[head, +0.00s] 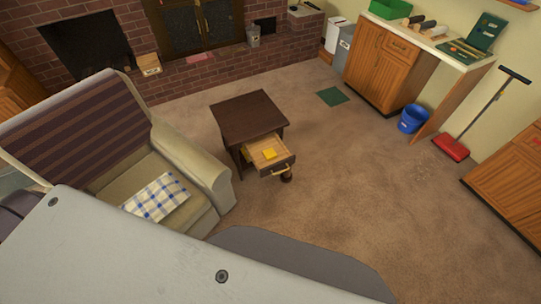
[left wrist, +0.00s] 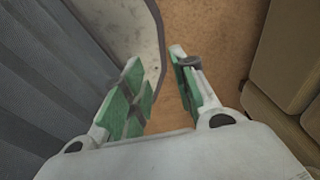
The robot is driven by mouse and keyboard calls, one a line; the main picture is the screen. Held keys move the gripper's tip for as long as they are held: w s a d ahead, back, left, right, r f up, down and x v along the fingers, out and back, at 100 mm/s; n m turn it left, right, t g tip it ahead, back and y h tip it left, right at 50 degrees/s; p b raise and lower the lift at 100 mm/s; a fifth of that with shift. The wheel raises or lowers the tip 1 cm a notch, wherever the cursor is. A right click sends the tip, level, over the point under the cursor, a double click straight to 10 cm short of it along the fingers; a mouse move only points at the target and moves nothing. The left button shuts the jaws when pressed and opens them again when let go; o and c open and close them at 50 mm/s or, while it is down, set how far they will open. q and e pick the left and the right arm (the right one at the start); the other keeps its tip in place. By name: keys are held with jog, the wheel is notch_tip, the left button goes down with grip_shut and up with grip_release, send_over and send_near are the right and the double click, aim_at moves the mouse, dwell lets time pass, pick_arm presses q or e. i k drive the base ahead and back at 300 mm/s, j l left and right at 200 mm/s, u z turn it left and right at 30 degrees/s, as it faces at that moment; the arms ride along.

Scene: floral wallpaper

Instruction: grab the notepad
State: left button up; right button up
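A small yellow pad, which looks like the notepad (head: 270,153), lies in the open drawer (head: 262,160) of a small dark wooden side table (head: 249,114) in the head view. My left gripper (left wrist: 163,90) shows in the left wrist view, with its two green-padded fingers apart and nothing between them. Brown carpet shows beyond its fingertips. The notepad is not in the left wrist view. Neither gripper shows in the head view, so both are away from the drawer as far as I can see.
A beige armchair (head: 205,170) with a checked cloth (head: 157,197) stands left of the table. A brick fireplace (head: 155,88) is behind. A blue bucket (head: 413,118), a red broom (head: 452,148) and wooden cabinets (head: 375,65) are at right. The carpet right of the table is clear.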

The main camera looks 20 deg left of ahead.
aim_at(269, 154)
jog(key=i+l+z, duration=0.2)
jog(key=i+z, duration=0.5)
jog(key=i, duration=0.25)
jog(key=i+z, duration=0.4)
jog(key=i+l+u, duration=0.2)
jog(key=i, duration=0.7)
jog(key=i+u, duration=1.05)
jog(key=u, duration=0.25)
jog(key=i+l+u, duration=0.15)
jog(key=u, duration=0.3)
jog(key=i+l+u, duration=0.1)
jog(key=u, duration=0.35)
jog(key=i+l+u, duration=0.1)
jog(key=l+u, duration=0.3)
jog(key=i+l+u, duration=0.2)
jog(key=l+u, duration=0.2)
jog(key=i+l+u, duration=0.1)
jog(key=l+u, duration=0.75)
